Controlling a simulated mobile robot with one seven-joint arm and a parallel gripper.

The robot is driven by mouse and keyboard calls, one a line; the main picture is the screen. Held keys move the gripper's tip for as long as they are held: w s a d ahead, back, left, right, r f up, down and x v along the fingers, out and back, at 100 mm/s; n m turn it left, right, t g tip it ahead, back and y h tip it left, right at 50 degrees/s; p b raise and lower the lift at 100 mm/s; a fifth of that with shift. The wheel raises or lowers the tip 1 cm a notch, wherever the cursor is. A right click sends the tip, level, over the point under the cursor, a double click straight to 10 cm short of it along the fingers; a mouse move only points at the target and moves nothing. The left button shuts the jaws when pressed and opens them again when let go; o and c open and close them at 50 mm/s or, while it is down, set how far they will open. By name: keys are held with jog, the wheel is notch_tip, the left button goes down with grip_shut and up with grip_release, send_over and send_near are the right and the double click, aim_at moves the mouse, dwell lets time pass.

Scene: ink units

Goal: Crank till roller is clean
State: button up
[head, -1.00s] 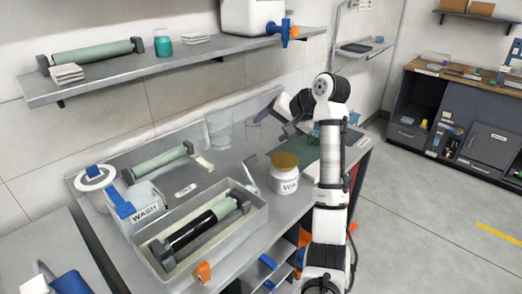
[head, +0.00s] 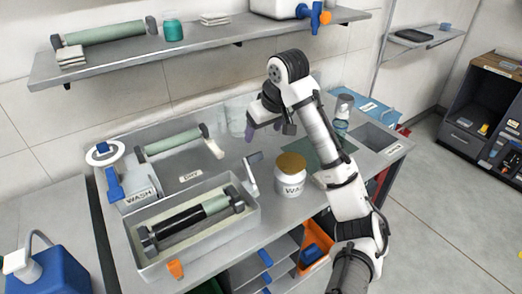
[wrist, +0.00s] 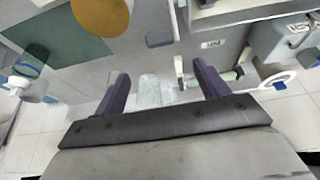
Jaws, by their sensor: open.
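A roller (head: 180,228) lies in a grey tray (head: 249,225) on the counter. Most of its length is black and its right end is pale green. A grey crank handle (head: 252,172) stands up at the tray's back right corner. A grey part that may be the crank's grip shows in the wrist view (wrist: 160,38). My gripper (head: 268,131) is open and empty, above the counter, behind and to the right of the crank, apart from it. In the wrist view its two purple fingers (wrist: 163,85) are spread, with a clear cup (wrist: 149,92) between them in the picture.
A white jar (head: 290,184) with a brown lid stands right of the crank. A clean green roller (head: 172,143) lies behind, near a DRY label (head: 190,176). A shelf (head: 215,44) hangs above the back.

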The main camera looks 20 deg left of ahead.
aim_at(254, 154)
jog(key=b+x, duration=0.5)
jog(key=x, duration=0.7)
jog(key=shift+s+a+f, duration=0.1)
jog(key=shift+s, duration=0.05)
jog(key=shift+w+a+f+b, duration=0.25)
jog(key=shift+f+b, duration=0.15)
jog(key=shift+f, duration=0.15)
jog(key=shift+r, duration=0.1)
jog(key=c, duration=1.2)
